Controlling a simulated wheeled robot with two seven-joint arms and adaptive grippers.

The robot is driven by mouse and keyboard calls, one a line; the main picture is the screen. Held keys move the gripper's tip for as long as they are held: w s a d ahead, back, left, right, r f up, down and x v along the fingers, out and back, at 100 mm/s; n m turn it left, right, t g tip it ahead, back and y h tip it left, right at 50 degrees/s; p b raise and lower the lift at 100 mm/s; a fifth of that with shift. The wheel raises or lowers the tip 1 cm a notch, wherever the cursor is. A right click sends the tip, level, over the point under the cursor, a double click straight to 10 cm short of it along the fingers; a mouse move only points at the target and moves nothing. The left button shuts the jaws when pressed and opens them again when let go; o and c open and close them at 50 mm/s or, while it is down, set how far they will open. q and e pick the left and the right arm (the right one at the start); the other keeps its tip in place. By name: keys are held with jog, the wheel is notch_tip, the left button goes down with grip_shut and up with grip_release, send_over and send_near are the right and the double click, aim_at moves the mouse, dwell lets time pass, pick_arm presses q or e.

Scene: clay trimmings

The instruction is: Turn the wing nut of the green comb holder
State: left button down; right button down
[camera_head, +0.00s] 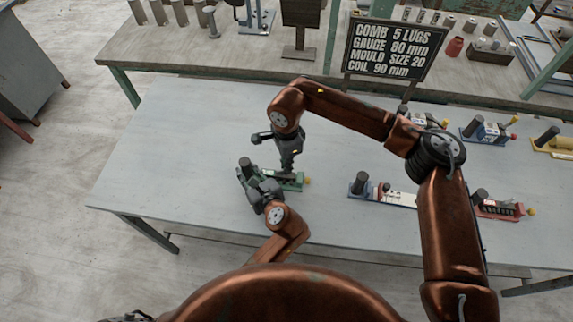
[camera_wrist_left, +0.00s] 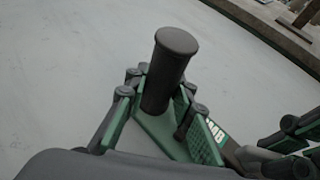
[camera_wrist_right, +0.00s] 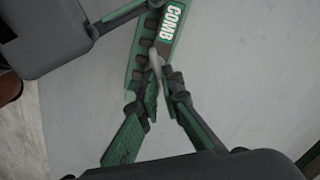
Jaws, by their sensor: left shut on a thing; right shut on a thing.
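My right gripper (camera_head: 288,166) reaches down from above onto the holder. In the right wrist view, the holder (camera_wrist_right: 136,62) shows its "COMB" label and a row of dark slots. A small grey piece, seemingly the wing nut (camera_wrist_right: 156,60), is at the fingertips of my right gripper (camera_wrist_right: 160,84), partly hidden by them.
A blue-and-white holder (camera_head: 385,194) and a red holder (camera_head: 498,208) lie to the right on the table (camera_head: 190,130). More holders stand behind them. A sign (camera_head: 390,48) stands at the back bench. The table's left part is clear.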

jog(key=m, duration=0.5)
jog(key=shift+s+m, duration=0.25)
jog(key=shift+m, duration=0.05)
jog(key=m, duration=0.6)
jog(key=shift+s, duration=0.3)
jog(key=m, duration=0.4)
jog(key=shift+s+a+m, duration=0.2)
jog(key=shift+a+m, duration=0.05)
jog(key=shift+m, duration=0.15)
jog(key=m, duration=0.4)
jog(key=shift+s+a+r+m, duration=0.1)
jog(key=shift+a+m, duration=0.15)
jog(key=shift+m, duration=0.15)
jog(key=c, duration=2.1)
grip_release()
